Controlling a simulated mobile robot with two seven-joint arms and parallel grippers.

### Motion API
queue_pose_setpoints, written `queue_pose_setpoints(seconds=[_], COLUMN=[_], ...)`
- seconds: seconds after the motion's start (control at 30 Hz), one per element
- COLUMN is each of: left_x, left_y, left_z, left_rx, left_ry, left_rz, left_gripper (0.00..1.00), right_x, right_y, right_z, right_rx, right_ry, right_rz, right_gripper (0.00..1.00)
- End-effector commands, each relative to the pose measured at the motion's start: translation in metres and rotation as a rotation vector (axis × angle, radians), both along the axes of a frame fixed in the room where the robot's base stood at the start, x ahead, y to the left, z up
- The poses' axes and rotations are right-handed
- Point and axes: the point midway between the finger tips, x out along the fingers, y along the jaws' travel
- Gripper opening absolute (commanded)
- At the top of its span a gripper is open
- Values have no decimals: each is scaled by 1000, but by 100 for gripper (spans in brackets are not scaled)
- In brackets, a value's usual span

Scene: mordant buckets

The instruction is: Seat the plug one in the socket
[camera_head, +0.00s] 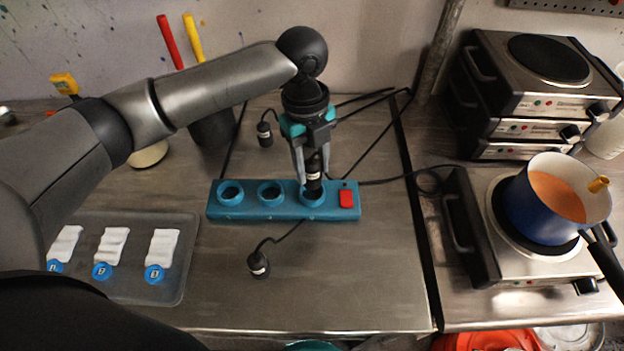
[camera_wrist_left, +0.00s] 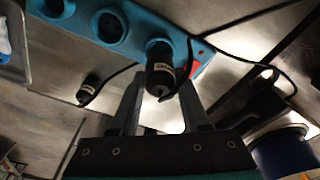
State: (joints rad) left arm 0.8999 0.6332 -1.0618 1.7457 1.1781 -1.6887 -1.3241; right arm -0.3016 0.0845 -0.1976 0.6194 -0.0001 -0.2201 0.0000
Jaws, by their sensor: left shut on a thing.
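A teal power strip (camera_head: 240,211) lies on the metal bench, with three round sockets and a red switch (camera_head: 346,198) at its right end. My left gripper (camera_head: 313,178) points down over the right-hand socket (camera_head: 312,201), shut on a black plug (camera_head: 314,168) with a pale label. The plug is roughly upright, its lower end at that socket's opening; I cannot tell how deep it sits. The left wrist view shows the held plug (camera_wrist_left: 160,72) between the fingers, against the strip (camera_wrist_left: 140,20). Its label is too small to read. The left and middle sockets are empty. My right gripper is out of view.
Other black corded plugs lie behind the strip (camera_head: 265,134) and in front of it (camera_head: 259,265). A tray (camera_head: 185,265) with white bundles and blue tags is at left. At right, a blue pot (camera_head: 540,205) stands on a hotplate (camera_head: 485,235), with stacked hotplates (camera_head: 520,100) behind.

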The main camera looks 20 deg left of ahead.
Motion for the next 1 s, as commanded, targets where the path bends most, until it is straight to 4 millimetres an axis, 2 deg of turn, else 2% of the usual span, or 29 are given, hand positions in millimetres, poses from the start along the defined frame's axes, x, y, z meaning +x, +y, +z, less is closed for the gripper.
queue_pose_setpoints(seconds=[0.1,0.23,0.7,0.73,1.0], left_x=[-1,0,0,0,0], left_y=[0,0,0,0,0], left_z=[-25,-43,-52,-52,-51], left_rx=[1,0,1,0,1], left_ry=[4,1,1,0,1], left_rz=[1,0,0,0,0], left_gripper=[0,0,0,48,76], right_x=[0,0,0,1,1], right_y=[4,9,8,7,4], right_z=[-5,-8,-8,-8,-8], right_rx=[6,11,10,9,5], right_ry=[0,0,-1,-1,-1], right_rz=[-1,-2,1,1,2], right_gripper=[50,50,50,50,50])
